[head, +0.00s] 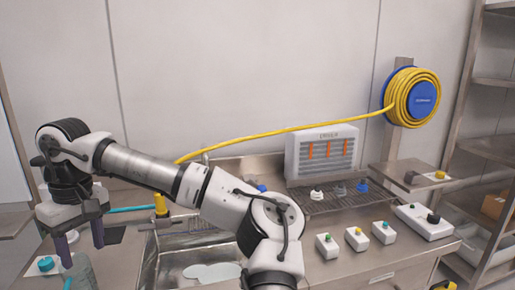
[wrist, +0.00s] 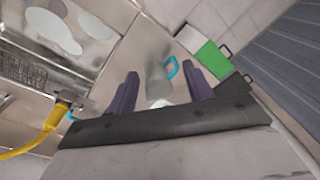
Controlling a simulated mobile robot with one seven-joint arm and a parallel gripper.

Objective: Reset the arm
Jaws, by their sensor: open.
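My gripper (head: 80,240) is at the far left in the head view, with my arm reaching across the sink to it. Its two dark purple fingers point down and stand apart. In the wrist view my gripper (wrist: 161,70) is open, with both fingers spread. A grey jug-like container (wrist: 158,82) with a teal handle shows between and beyond the fingers. It also shows below the fingers in the head view (head: 82,272), partly cut off by the frame edge. I cannot tell how far the fingers are from it.
A steel sink (head: 150,262) with pale plates lies below my arm. A yellow hose runs to a blue reel (head: 423,98) on the wall. A white panel (head: 321,152) and several button boxes (head: 357,239) stand on the right counter. A green-and-white box (wrist: 212,58) shows in the wrist view.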

